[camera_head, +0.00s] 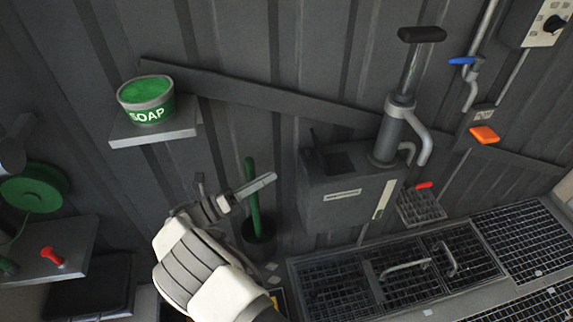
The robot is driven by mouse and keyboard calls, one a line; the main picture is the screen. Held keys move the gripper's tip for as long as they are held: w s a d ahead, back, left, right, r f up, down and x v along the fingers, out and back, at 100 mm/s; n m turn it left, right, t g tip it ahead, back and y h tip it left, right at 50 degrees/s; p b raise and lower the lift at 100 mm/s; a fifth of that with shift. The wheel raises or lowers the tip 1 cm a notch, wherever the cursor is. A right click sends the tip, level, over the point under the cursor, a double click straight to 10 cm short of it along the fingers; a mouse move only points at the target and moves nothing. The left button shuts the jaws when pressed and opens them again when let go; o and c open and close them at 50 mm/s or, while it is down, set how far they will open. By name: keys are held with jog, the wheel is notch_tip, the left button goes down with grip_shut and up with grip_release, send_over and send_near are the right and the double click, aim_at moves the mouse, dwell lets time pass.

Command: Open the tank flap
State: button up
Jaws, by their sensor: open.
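A grey box-shaped tank (336,212) with a pale label and a light vertical strip on its front stands against the corrugated wall. A hand pump with a black T-handle (422,35) rises from its right side. On the tank's top is a dark rectangular area (340,163), with a thin dark piece standing up at its left edge. I cannot tell from this view whether that area is the flap or an opening. My gripper (238,186) is left of the tank and apart from it in the picture. Its jaws are open and empty, with one long metal finger pointing right.
A green soap tub (147,103) sits on a wall shelf. A dark pot (259,238) with a green stick is behind my gripper. A floor grating (350,300) with handles lies at lower right. A blue-handled valve (462,60) and orange block (484,136) are on the right wall.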

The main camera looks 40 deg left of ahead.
jog(key=v, duration=0.6)
jog(key=shift+s, duration=0.15)
dwell(0.4)
